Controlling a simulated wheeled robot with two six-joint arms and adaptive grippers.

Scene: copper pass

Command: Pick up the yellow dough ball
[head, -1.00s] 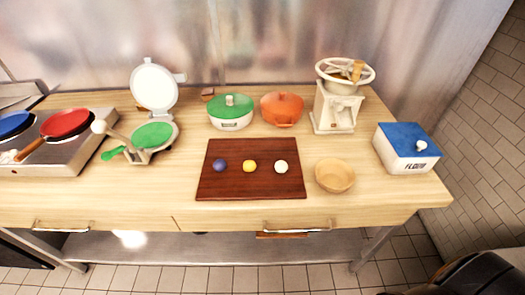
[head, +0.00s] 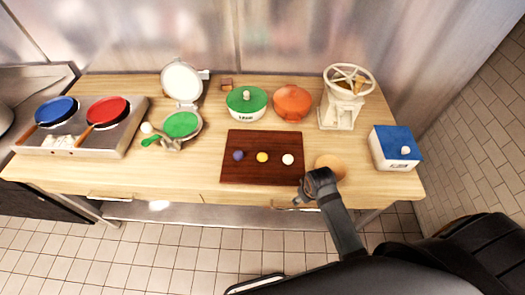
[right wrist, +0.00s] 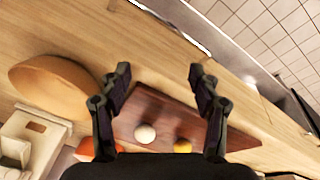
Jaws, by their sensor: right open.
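The yellow dough ball (head: 262,157) sits in the middle of a dark red-brown board (head: 240,175), between a purple ball (head: 238,155) and a white ball (head: 288,159). In the right wrist view the yellow ball (right wrist: 182,146) shows low, near the right finger, with the white ball (right wrist: 145,133) to its left. My right gripper (right wrist: 160,85) is open and empty, with its fingers spread above the board's edge. In the head view my right gripper (head: 308,187) is by the board's front right corner, partly covering the wooden bowl. My left gripper is not in view.
The wooden bowl (head: 330,163) is right of the board, close to my right gripper. A green-lidded pot (head: 246,103), orange pot (head: 292,102) and mill (head: 341,108) stand behind. A blue-lidded box (head: 396,150) is at right. A press (head: 182,125) and burners with pans (head: 85,128) are left.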

